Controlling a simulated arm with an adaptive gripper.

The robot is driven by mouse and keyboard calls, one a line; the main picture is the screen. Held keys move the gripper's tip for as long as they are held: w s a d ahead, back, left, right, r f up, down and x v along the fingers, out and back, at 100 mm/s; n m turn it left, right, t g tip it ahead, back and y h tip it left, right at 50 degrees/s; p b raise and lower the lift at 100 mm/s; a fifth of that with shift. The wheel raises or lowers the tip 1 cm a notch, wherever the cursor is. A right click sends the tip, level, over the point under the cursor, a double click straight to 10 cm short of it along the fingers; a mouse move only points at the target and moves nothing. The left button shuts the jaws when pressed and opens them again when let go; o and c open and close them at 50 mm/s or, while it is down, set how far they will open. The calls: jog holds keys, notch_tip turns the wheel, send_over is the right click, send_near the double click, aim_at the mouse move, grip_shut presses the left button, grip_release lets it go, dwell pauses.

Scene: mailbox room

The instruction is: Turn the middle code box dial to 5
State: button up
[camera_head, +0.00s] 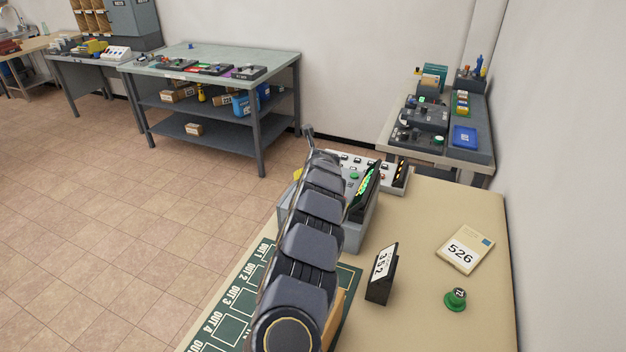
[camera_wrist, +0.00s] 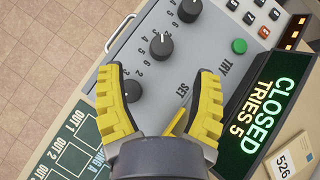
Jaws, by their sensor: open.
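The grey code box (camera_wrist: 150,72) fills the middle of the wrist view, with three dark dials in a slanting row. The middle dial (camera_wrist: 161,45) lies just beyond and between my fingertips; its pointer setting is too small to read surely. The other dials are at the upper right (camera_wrist: 190,10) and lower left (camera_wrist: 131,90). The box display (camera_wrist: 262,105) reads "CLOSED TRIES 5". My gripper (camera_wrist: 160,72) is open, its yellow fingers apart and holding nothing. In the head view my arm hides most of the code box (camera_head: 353,236) and nearly all of the gripper.
A green TRY button (camera_wrist: 239,46) is right of the dials. A control panel (camera_head: 393,179) stands behind the box. A "352" sign (camera_head: 381,275), a "526" card (camera_head: 466,250) and a green knobbed object (camera_head: 455,299) are on the table's right. A green OUT mat (camera_head: 236,310) lies left.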

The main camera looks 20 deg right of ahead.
jog(key=shift+s+d+f+m, duration=0.1)
jog(key=shift+s+d+m, duration=0.05)
jog(key=shift+m, duration=0.25)
jog(key=shift+w+d+f, duration=0.2)
jog(key=shift+w+f, duration=0.05)
jog(key=x, duration=0.4)
jog(key=shift+f, duration=0.4)
jog(key=shift+w+d+f, duration=0.1)
jog(key=shift+w+d, duration=0.05)
jog(key=shift+w, duration=0.25)
jog(key=shift+x, duration=0.85)
